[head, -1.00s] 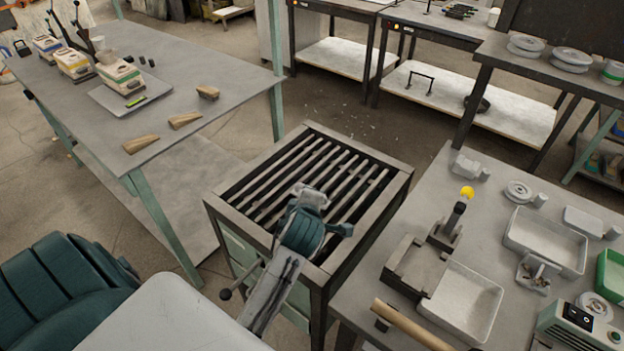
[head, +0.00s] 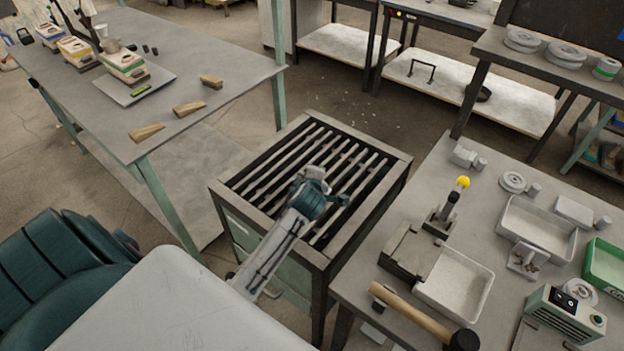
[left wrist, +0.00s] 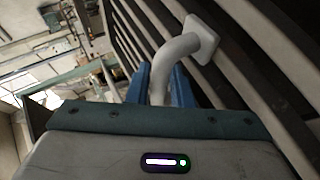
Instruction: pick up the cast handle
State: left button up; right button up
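The cast handle (left wrist: 176,50) is a pale, curved bar with a square flange at its end. In the left wrist view it runs down between the two blue fingers of my left gripper (left wrist: 160,88), which sit close on both sides of it. Its lower part is hidden by the gripper body. In the head view my left gripper (head: 334,194) is over the slatted rack (head: 386,192); a small pale part of the handle (head: 319,172) shows beside it. Whether the handle still touches the slats is unclear. My right gripper is out of view.
A grey table (head: 462,203) at right holds trays, a wooden-handled hammer (head: 415,312) and a yellow-knobbed lever tool (head: 451,207). A long table (head: 190,57) at left carries wooden wedges (head: 189,108) and a scale. Open floor lies behind the rack.

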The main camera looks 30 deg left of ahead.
pick_arm(q)
grip_shut()
jog(key=shift+r, duration=0.15)
